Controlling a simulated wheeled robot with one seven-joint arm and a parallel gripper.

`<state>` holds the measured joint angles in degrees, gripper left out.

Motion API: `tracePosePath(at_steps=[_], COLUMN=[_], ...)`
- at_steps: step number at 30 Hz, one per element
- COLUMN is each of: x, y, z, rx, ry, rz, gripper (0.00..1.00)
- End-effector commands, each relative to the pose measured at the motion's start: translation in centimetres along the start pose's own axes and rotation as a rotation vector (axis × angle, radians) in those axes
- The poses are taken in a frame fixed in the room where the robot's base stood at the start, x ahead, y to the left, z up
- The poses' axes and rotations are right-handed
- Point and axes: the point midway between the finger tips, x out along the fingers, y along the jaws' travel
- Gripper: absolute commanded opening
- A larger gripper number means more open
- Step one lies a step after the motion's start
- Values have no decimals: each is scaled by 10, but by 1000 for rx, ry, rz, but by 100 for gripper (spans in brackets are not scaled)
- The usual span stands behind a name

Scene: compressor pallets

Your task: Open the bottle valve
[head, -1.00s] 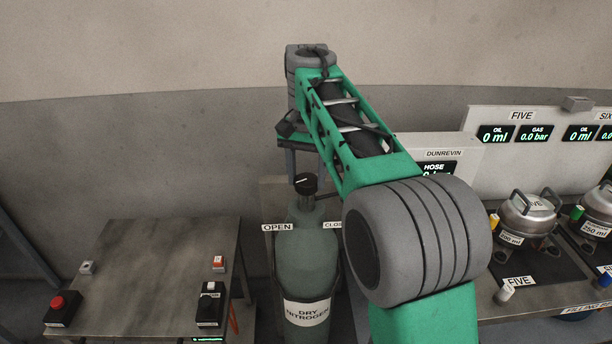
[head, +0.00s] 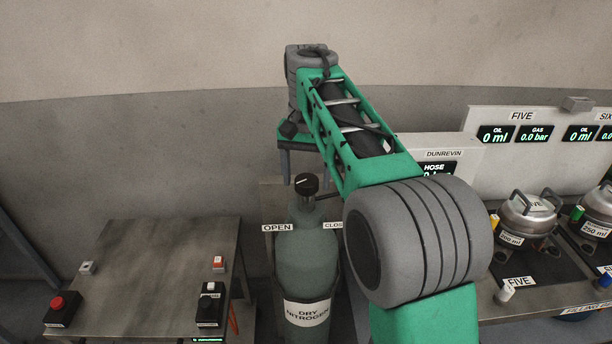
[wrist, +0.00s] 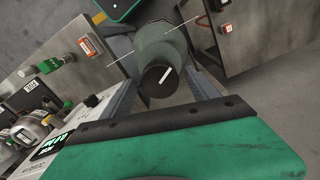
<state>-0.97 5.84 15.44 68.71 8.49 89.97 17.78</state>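The bottle is a grey-green cylinder labelled DRY NITROGEN (head: 306,262), upright on the floor. Its valve is a black round knob (head: 307,186) with a white line on top. The knob also shows in the wrist view (wrist: 160,80). An OPEN label (head: 277,228) is left of the neck; a CLOSED label (head: 333,225) on the right is partly hidden by my arm. My gripper (head: 302,174) is over the knob, pointing down. In the wrist view its two grey fingers are apart, with the knob showing between them; no finger contact is visible.
A metal table (head: 150,262) with a red button box (head: 62,308) and a black switch box (head: 210,303) stands at left. At right is a filling bench with compressors (head: 527,215) and displays. The DUNREVIN hose panel (head: 444,153) is partly behind my arm.

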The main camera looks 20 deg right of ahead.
Motion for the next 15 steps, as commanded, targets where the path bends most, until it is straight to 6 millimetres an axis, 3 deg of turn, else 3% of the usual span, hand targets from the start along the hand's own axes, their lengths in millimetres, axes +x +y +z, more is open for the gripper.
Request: tracePosePath(at_steps=[8,15], x=[-3,-46], y=[0,0], z=[0,0], rx=[1,2], ry=[0,0], rz=[0,0], gripper=[72,72])
